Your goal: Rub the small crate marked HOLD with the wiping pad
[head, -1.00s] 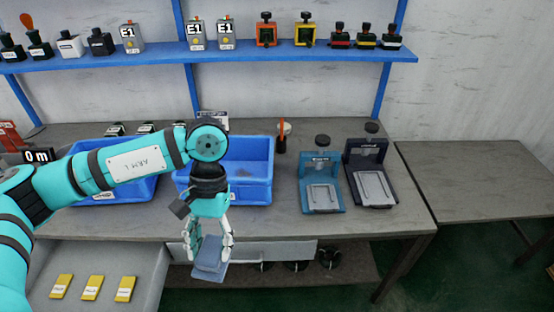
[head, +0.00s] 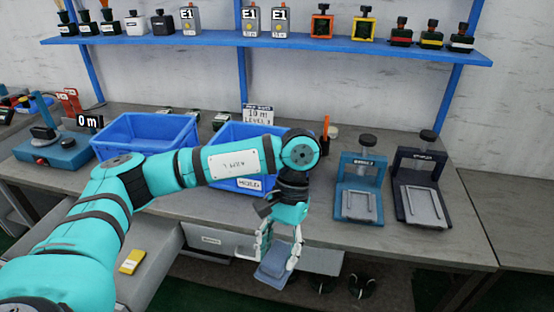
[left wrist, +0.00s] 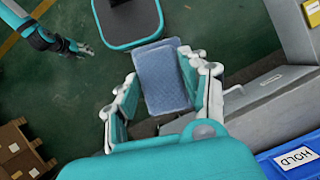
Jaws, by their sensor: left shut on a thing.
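The small crate marked HOLD (head: 252,187) is a blue open bin on the bench, partly hidden behind my left arm. Its labelled wall also shows at the lower right of the left wrist view (left wrist: 268,166). My left gripper (head: 279,254) hangs in front of the bench's front edge, shut on the blue-grey wiping pad (head: 273,271). The pad lies between the fingers in the left wrist view (left wrist: 165,85) and is apart from the crate. My right gripper (left wrist: 80,48) shows small at the upper left there; its finger state is unclear.
A second blue crate (head: 125,125) stands to the left. Two press-like devices (head: 360,190) (head: 422,190) stand right of the HOLD crate. A drawer holding a yellow block (head: 132,261) is open below the bench. A blue shelf (head: 300,42) runs above.

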